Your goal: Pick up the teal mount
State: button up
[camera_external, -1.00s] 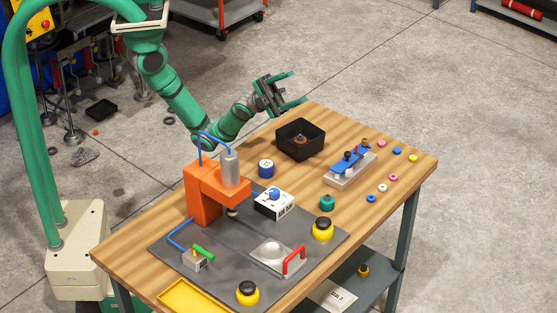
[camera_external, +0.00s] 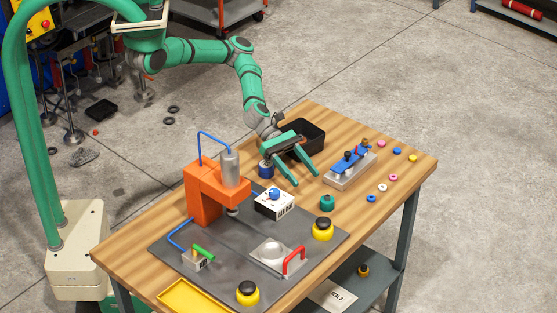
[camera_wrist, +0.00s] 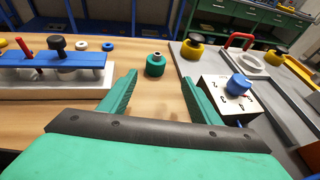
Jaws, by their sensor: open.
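The teal mount (camera_external: 327,203) is a short round piece standing upright on the wooden table, just beyond the grey plate's edge. In the wrist view the teal mount (camera_wrist: 155,65) shows ahead of my gripper, roughly centred between the two fingers, with a small light top. My gripper (camera_external: 305,182) is open and empty above the table, pointing toward the mount with a clear gap between them. Its green fingers also show spread apart in the wrist view (camera_wrist: 160,88).
A white box with a blue knob (camera_external: 274,203) and a black-and-yellow button (camera_external: 323,229) stand near the mount. A blue-topped fixture (camera_external: 350,167) and several small coloured rings lie to the right. A black bin (camera_external: 313,134) is behind my gripper. An orange press (camera_external: 203,195) stands left.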

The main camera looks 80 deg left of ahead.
aim_at(323, 198)
jog(key=shift+w+a+f, duration=0.15)
jog(key=shift+a+f, duration=0.15)
jog(key=shift+f, duration=0.1)
jog(key=shift+w+d+f, duration=0.15)
jog(key=x, duration=1)
jog(key=shift+w, duration=0.15)
jog(key=c, duration=1.2)
